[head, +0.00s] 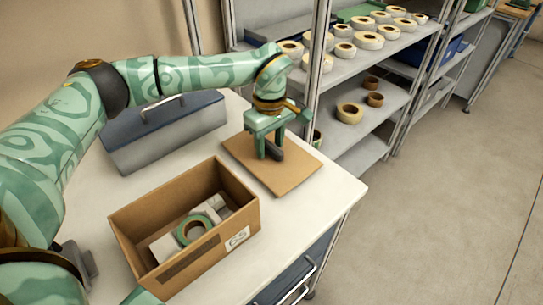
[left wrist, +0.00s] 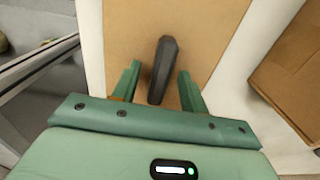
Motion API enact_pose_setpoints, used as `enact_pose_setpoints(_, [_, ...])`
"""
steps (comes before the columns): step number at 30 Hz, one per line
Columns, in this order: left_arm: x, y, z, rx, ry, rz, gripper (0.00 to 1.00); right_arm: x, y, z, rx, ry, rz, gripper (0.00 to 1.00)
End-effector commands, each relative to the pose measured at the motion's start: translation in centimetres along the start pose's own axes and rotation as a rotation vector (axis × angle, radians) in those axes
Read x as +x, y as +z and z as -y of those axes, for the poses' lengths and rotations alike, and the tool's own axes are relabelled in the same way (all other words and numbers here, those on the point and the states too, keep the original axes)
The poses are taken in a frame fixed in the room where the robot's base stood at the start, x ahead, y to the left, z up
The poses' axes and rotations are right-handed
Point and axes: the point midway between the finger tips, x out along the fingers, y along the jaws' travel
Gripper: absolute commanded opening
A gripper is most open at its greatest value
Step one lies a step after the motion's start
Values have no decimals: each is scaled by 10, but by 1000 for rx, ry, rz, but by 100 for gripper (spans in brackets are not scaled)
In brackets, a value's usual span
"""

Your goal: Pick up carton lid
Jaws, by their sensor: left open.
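The carton lid (head: 290,178) is a flat brown board lying on the white table to the right of the open carton (head: 246,206). A dark handle (head: 274,150) stands up from the lid. In the left wrist view the handle (left wrist: 163,70) lies between the fingers of my left gripper (left wrist: 158,85), with the lid (left wrist: 215,30) behind it. My left gripper (head: 268,148) is open over the lid, with a finger on each side of the handle. Gaps show between the handle and both fingers.
The carton holds a green-edged tape reel (head: 194,229) and white pieces. A grey-blue toolbox (head: 165,135) stands at the table's back left. A metal shelf (head: 365,60) with several tape reels stands behind the table. The white table (head: 335,190) is bare at the lid's right.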

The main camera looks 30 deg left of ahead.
Motion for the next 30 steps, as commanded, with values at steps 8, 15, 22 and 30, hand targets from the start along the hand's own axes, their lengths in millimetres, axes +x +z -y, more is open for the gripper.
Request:
enact_pose_setpoints(8, [1,0,0,-1,3,-1,30,0,0,-2,0,2,0,0])
enact_pose_setpoints(15, [1,0,0,-1,2,-1,0,0,0,-2,0,3,0,0])
enact_pose_setpoints(22, [-1,0,0,-1,2,-1,0,-1,0,-2,0,3,-1,0])
enact_pose_setpoints(30, [-40,0,0,-2,8,-3,0,-19,-7,-4,0,8,-17,0])
